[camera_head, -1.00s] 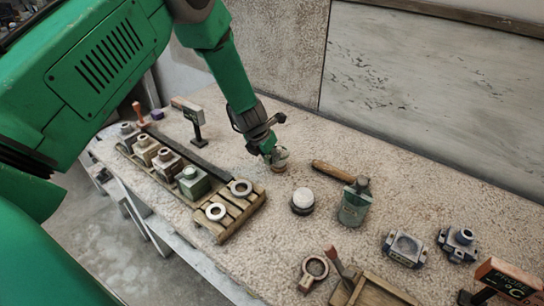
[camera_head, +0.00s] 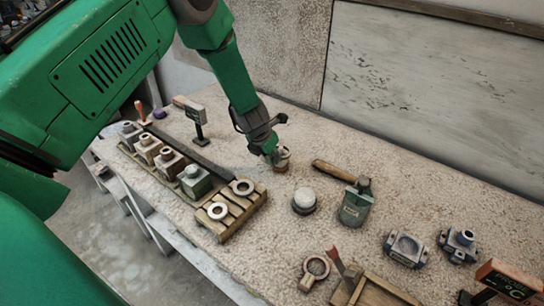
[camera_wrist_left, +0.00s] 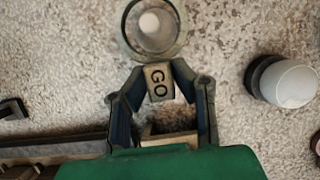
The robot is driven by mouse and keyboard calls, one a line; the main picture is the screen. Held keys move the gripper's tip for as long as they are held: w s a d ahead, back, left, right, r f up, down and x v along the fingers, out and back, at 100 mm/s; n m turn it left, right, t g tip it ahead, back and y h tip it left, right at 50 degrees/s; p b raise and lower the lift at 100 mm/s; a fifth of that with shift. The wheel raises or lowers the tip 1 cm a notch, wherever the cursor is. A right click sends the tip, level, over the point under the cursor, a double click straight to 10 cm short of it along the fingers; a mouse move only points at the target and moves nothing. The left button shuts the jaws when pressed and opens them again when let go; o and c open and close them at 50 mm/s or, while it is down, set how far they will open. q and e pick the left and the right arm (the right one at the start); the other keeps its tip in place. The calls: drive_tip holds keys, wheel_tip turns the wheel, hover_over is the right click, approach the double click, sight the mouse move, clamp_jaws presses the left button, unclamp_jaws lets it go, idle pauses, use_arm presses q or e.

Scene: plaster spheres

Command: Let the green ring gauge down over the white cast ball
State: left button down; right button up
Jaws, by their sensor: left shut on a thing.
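My left gripper (camera_head: 271,151) is shut on the tag marked GO (camera_wrist_left: 159,82) of a ring gauge (camera_wrist_left: 127,34). The ring looks grey-green and sits just beyond the fingertips in the left wrist view. A small pale round top (camera_wrist_left: 150,23) shows through the ring. In the head view a brownish piece (camera_head: 280,168) is under the ring; I cannot tell whether the ring is above it or around it. A white ball on a dark base (camera_head: 304,197) stands apart to the right; it also shows in the left wrist view (camera_wrist_left: 290,83). My right gripper is not in view.
A wooden rack (camera_head: 232,222) with two pale rings and a row of blocks (camera_head: 195,181) lie to the left. Metal fixtures (camera_head: 405,248) and another ring gauge (camera_head: 314,270) are nearer the front right.

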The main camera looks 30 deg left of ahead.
use_arm(q)
drive_tip(key=shift+d+f, duration=0.3)
drive_tip(key=shift+d, duration=0.2)
drive_tip(key=shift+f+b, duration=0.15)
drive_tip(key=shift+b, duration=0.2)
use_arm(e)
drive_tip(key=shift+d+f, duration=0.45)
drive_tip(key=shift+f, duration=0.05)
use_arm(q)
drive_tip(key=shift+a+f, duration=0.4)
drive_tip(key=shift+f, duration=0.15)
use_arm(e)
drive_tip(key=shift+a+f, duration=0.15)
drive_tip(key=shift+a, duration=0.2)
use_arm(q)
drive_tip(key=shift+d, duration=0.3)
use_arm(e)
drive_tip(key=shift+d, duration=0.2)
use_arm(q)
drive_tip(key=shift+a, duration=0.1)
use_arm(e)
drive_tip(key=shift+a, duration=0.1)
